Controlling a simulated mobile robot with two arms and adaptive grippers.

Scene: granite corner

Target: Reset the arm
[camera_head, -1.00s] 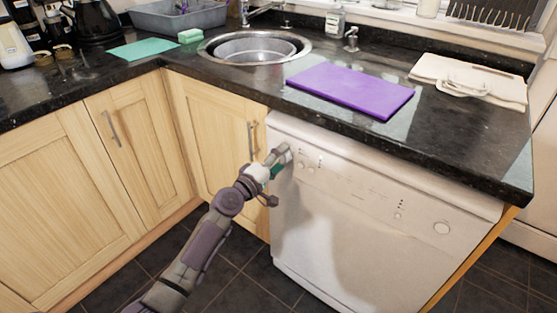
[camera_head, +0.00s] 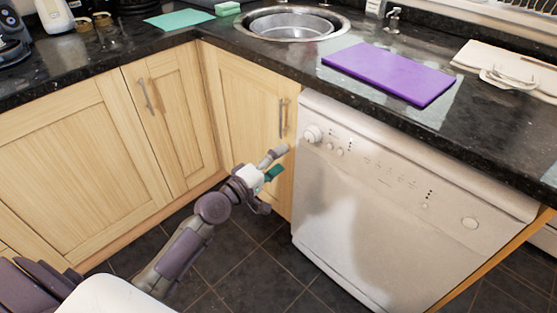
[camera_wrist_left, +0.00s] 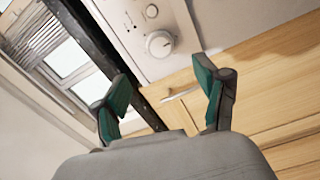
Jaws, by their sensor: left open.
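My left arm comes in from the lower left in the head view. Its left gripper (camera_head: 277,164) is in front of the wooden cabinet door (camera_head: 243,105), just left of the white dishwasher (camera_head: 390,210). In the left wrist view the gripper (camera_wrist_left: 165,100) shows two green-padded fingers spread apart with nothing between them. Beyond them are the dishwasher's round knob (camera_wrist_left: 160,43) and a cabinet handle (camera_wrist_left: 181,93). The fingers appear clear of both. My right gripper is in neither view.
A black granite counter (camera_head: 300,80) runs above the cabinets and dishwasher. The dark tiled floor (camera_head: 240,265) is open below the arm.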

